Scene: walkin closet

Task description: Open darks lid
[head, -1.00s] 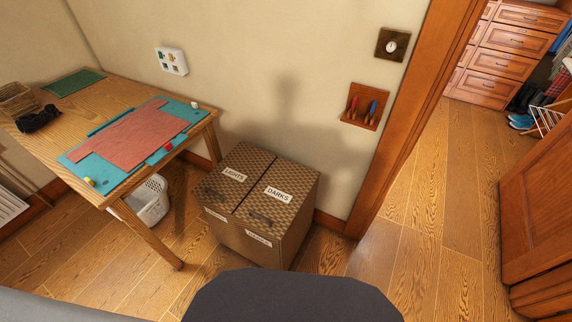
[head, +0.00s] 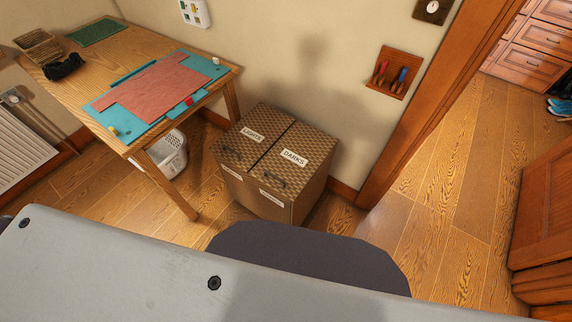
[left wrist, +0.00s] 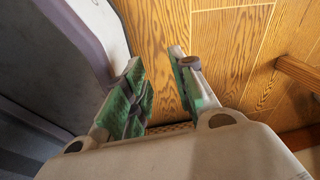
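The brown woven hamper (head: 262,185) stands on the floor against the wall. Its top has two lids side by side, both closed. The darks lid (head: 306,142) is on the right, with a white DARKS label (head: 294,158) and a dark handle (head: 275,181) near its front edge. The lights lid (head: 266,122) is on the left. In the left wrist view my left gripper (left wrist: 160,82) is open and empty, with its green-padded fingers apart above the floor. A little woven surface shows between the finger bases. My right gripper is not in view.
A wooden table (head: 90,80) with a teal mat (head: 200,75) stands left of the hamper. A white basket (head: 168,155) is under it. A wooden door frame (head: 420,110) rises to the right. Floor to the right is clear.

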